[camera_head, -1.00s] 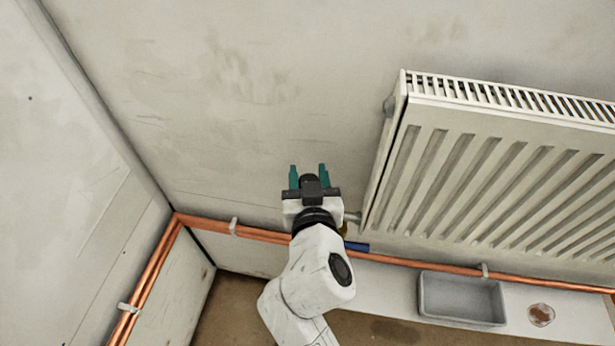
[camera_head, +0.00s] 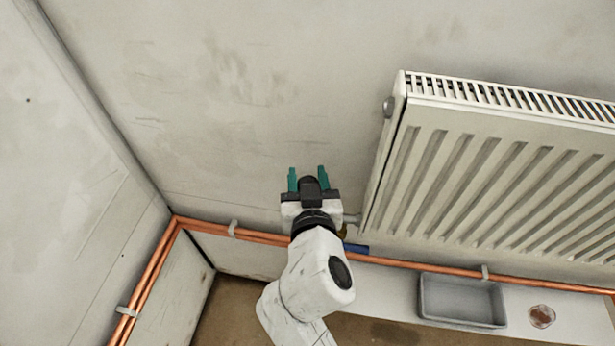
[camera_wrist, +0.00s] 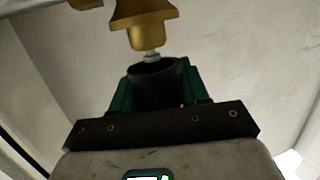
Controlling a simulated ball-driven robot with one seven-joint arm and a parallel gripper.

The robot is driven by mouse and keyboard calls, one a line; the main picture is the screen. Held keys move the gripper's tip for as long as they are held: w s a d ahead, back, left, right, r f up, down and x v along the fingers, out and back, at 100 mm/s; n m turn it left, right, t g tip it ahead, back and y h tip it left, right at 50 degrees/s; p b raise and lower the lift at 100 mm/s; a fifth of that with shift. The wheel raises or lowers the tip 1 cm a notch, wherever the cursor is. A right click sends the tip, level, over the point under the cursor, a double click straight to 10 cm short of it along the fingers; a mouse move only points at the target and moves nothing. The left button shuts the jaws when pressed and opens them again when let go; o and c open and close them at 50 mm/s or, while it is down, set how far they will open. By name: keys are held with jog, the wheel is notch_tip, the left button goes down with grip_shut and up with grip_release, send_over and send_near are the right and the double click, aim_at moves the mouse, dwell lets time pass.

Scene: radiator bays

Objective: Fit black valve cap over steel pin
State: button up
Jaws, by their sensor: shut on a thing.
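My gripper (camera_head: 307,176) has its teal fingers shut on the black valve cap (camera_wrist: 157,90). In the wrist view the cap's round open mouth faces up toward a brass valve body (camera_wrist: 143,25). The short steel pin (camera_wrist: 152,56) sticks out of the brass toward the cap. Its tip shows at the far rim of the mouth; I cannot tell whether it is inside or just short of it. In the head view the cap is a dark shape between the fingers, and the pin is hidden.
A white ribbed radiator (camera_head: 490,180) hangs on the wall to the right of my gripper. Copper pipes (camera_head: 410,263) run low along the wall. A blue piece (camera_head: 355,249) is beside my wrist. A grey tray (camera_head: 462,299) sits at lower right. The wall left of my gripper is clear.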

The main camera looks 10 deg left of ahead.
jog(key=shift+f+b, duration=1.4)
jog(key=shift+b, duration=0.2)
dwell(0.9)
dwell(0.3)
jog(key=o, duration=1.7)
jog(key=shift+c, duration=0.2)
jog(key=shift+r, duration=0.1)
jog(key=shift+r+p, duration=2.1)
jog(key=shift+r, duration=0.45)
